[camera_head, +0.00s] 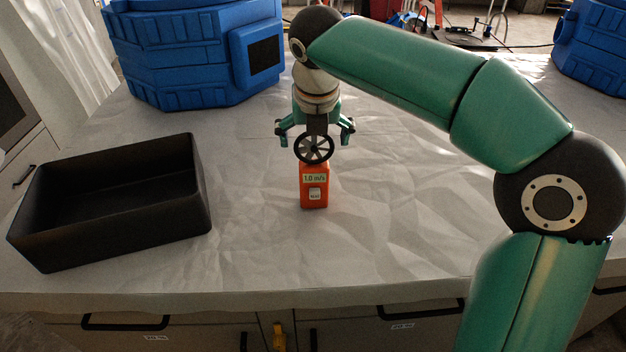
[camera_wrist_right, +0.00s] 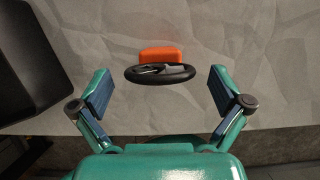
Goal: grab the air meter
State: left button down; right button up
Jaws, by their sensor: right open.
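The air meter (camera_head: 314,187) is an orange handheld box with a display reading 1.0 m/s and a black round fan on top. It stands upright on the white table in the head view. My right gripper (camera_head: 315,128) is open, just behind and above the meter, with the fan in front of it in this view. In the right wrist view the air meter (camera_wrist_right: 160,55) shows as an orange block behind the black fan ring. It lies between the line of the two spread fingers of my right gripper (camera_wrist_right: 161,92), without visible contact. My left gripper is not in view.
A black open bin (camera_head: 120,237) stands on the left of the table (camera_head: 400,220); its edge shows in the wrist view (camera_wrist_right: 25,60). A large blue case (camera_head: 190,55) stands at the back left, and another blue case (camera_head: 595,45) at the back right. The table around the meter is clear.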

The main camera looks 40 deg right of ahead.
jog(key=shift+x, duration=0.75)
jog(key=shift+w, duration=0.1)
jog(key=c, duration=1.8)
jog(key=shift+r, duration=0.1)
